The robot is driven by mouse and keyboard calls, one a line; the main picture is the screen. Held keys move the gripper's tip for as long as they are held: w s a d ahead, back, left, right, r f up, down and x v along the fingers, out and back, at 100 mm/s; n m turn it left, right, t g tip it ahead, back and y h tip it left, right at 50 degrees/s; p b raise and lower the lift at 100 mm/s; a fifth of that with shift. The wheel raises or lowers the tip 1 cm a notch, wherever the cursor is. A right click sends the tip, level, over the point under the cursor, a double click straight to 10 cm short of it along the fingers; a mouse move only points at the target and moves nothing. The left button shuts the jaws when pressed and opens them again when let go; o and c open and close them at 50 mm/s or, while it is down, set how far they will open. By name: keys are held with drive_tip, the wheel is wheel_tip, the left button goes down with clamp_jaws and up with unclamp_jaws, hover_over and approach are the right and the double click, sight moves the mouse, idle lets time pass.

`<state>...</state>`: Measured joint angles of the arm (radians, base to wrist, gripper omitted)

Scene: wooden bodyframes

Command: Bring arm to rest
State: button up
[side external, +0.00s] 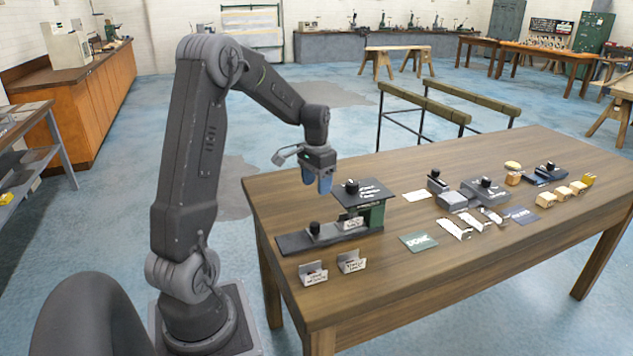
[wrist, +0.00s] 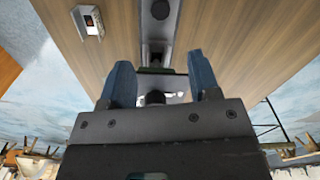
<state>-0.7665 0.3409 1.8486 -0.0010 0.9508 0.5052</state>
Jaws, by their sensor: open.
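My gripper (side external: 318,184) hangs with its blue fingers pointing down, above the back left part of the wooden table (side external: 400,290). In the wrist view my gripper (wrist: 165,82) shows two blue fingers spread apart with nothing held between them. My arm is bent, its elbow raised high over its base. A dark stand with a green side (side external: 371,217) and a dark flat top is on the table just right of the gripper. A dark base plate with a black knob (side external: 314,229) lies below and in front of the gripper, apart from it.
Two small card holders (side external: 313,272) (side external: 351,262) sit at the table's near left. A green card (side external: 418,241), grey blocks (side external: 452,200) and several wooden pieces (side external: 561,193) lie further right. The near right tabletop is clear. Padded rails (side external: 425,102) stand behind the table.

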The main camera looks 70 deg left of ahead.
drive_tip(key=s+d+r+m+t, duration=0.15)
drive_tip(key=d+r, duration=0.25)
drive_tip(key=d, duration=0.4)
drive_tip(key=s+d+r+t+y, duration=0.1)
drive_tip(key=s+d+r, duration=0.15)
drive_tip(key=d, duration=0.45)
drive_tip(key=s+d+r+m+t, duration=0.1)
drive_tip(key=d+r, duration=0.4)
drive_tip(key=d, duration=0.3)
drive_tip(key=s+d+t+h, duration=0.1)
drive_tip(key=s+d+t, duration=0.1)
drive_tip(key=s+d, duration=0.5)
drive_tip(key=shift+s, duration=0.35)
